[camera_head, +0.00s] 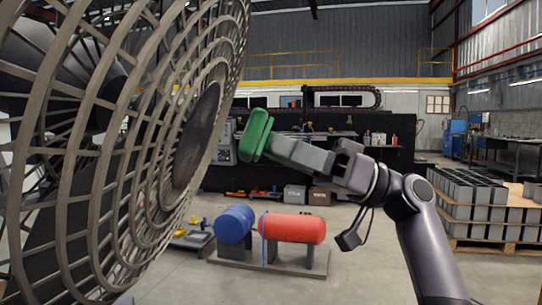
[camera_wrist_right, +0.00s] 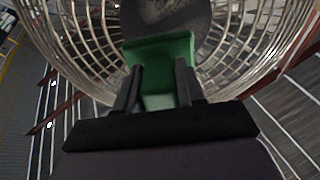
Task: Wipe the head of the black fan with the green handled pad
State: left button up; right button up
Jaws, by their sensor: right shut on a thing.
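The black fan's head (camera_head: 120,120) fills the left of the head view, a round wire cage with a dark hub disc (camera_head: 197,135) at its front. The disc also shows at the top of the right wrist view (camera_wrist_right: 165,15). The green handled pad (camera_head: 256,136) is to the right of the cage, its flat face towards the hub. My right gripper (camera_head: 318,158) is shut on the pad's handle; in the right wrist view its two fingers (camera_wrist_right: 160,85) sit either side of the green handle. My left gripper is not in view.
A blue tank (camera_head: 234,224) and a red tank (camera_head: 293,228) stand on the floor below the pad. A pallet of grey blocks (camera_head: 480,205) is at the right. A dark machine (camera_head: 350,130) stands behind.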

jog(key=shift+d+f, duration=0.1)
jog(key=shift+d, duration=0.15)
jog(key=shift+d, duration=0.1)
jog(key=shift+d+f+b, duration=0.35)
jog(key=shift+d+b, duration=0.15)
jog(key=shift+d, duration=0.05)
jog(key=shift+s+d+f+b, duration=0.1)
jog(key=shift+s+d+b, duration=0.1)
jog(key=shift+d, duration=0.25)
jog(key=shift+s+d+f+b, duration=0.1)
jog(key=shift+d+b, duration=0.05)
jog(key=shift+d, duration=0.25)
